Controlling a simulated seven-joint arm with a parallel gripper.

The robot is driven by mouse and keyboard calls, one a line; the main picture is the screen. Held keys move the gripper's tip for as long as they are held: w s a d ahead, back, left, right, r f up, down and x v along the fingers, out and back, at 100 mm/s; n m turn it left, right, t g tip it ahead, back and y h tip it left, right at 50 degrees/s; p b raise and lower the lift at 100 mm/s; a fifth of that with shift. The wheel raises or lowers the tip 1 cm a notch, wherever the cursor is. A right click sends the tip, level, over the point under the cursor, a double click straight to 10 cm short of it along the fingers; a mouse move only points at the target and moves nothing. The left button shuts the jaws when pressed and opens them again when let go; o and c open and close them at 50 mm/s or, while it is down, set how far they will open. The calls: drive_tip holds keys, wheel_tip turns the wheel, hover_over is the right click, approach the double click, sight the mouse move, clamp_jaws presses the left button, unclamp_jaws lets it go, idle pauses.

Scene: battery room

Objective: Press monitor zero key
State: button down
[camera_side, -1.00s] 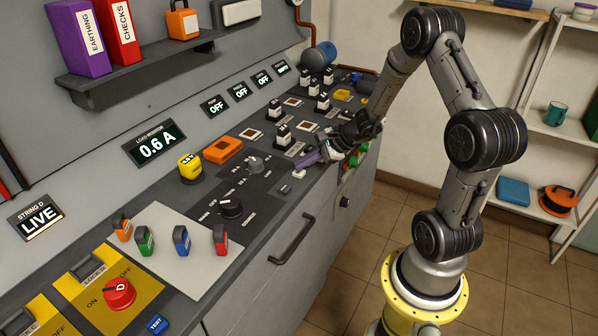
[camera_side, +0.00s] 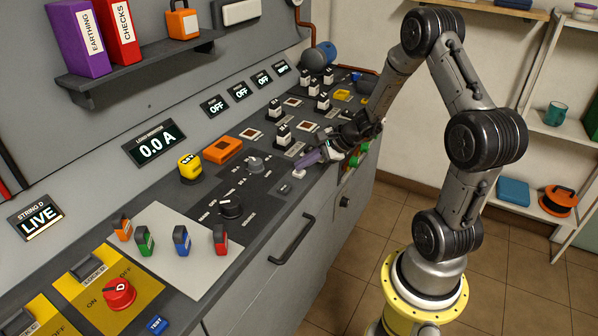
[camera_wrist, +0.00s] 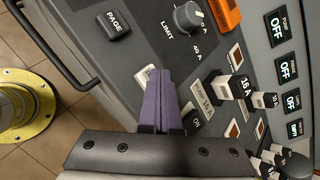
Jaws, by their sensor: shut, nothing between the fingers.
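The load monitor display (camera_side: 157,146) reads 0.0 A in the side view. My gripper (camera_side: 298,166) is shut and empty, its purple fingers together and angled down at the console. In the wrist view the fingertips (camera_wrist: 159,73) are over a small light key (camera_wrist: 144,75), which they partly cover. Its label cannot be read, and whether the tips touch it is hard to tell. The dark PAGE key (camera_wrist: 114,25) lies to its upper left, apart from the fingers.
The LIMIT knob (camera_wrist: 188,17) is near the fingers. White-topped breakers (camera_side: 283,134) stand on the console beyond the gripper. A black selector knob (camera_side: 231,206), a yellow knob (camera_side: 190,167) and an orange block (camera_side: 222,150) stand to the left. A drawer handle (camera_side: 292,240) juts from the front.

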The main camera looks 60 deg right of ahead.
sight(303, 172)
drive_tip(key=shift+r, duration=0.6)
drive_tip(key=shift+r, duration=0.15)
drive_tip(key=shift+r, duration=2.35)
